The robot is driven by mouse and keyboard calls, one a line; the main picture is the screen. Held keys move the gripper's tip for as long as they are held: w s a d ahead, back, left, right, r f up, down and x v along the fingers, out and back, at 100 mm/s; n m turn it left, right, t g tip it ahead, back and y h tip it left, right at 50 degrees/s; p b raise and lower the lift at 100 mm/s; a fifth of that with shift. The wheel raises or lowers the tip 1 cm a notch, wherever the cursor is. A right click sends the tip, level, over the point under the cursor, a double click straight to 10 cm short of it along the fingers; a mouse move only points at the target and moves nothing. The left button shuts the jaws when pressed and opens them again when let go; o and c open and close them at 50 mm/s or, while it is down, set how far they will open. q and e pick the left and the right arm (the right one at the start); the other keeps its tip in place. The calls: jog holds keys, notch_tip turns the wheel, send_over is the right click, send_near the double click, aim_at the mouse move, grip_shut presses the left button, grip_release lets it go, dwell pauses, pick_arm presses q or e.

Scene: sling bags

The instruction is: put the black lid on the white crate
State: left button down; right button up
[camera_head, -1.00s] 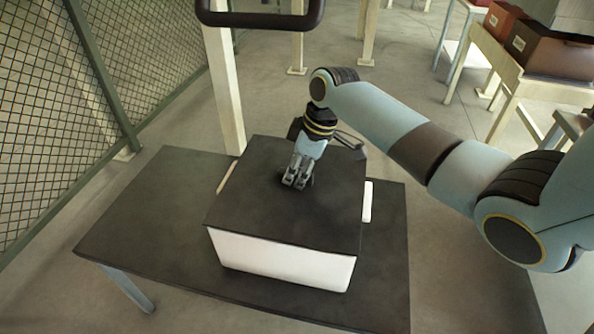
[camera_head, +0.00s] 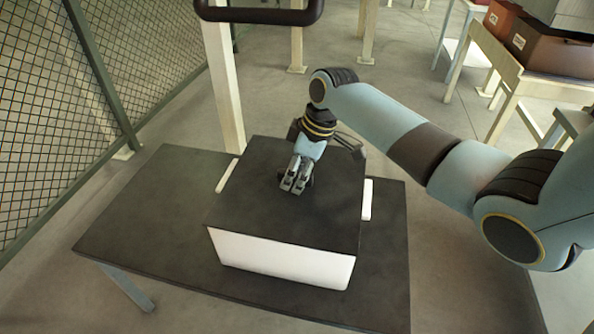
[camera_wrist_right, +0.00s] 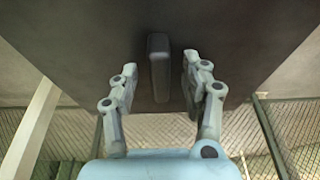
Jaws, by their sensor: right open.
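The black lid (camera_head: 255,210) lies flat over the top of the white crate (camera_head: 280,262), covering its opening. Its front edge lines up closely with the crate's front wall, and the white side handles show at left and right. My right gripper (camera_head: 295,184) points down at the middle of the lid. In the right wrist view, the lid's dark bar handle (camera_wrist_right: 158,68) stands between the two open fingers (camera_wrist_right: 157,82), and I see a gap on either side of it. In the head view the gripper hides this handle. My left gripper is not in view.
The crate stands on a dark table (camera_head: 145,215) with free room on its left. A mesh fence (camera_head: 50,110) runs along the left. A pale post (camera_head: 224,90) stands behind the table. Brown boxes (camera_head: 545,45) sit on another table at the upper right.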

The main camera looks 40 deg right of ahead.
jog(key=v, duration=1.2)
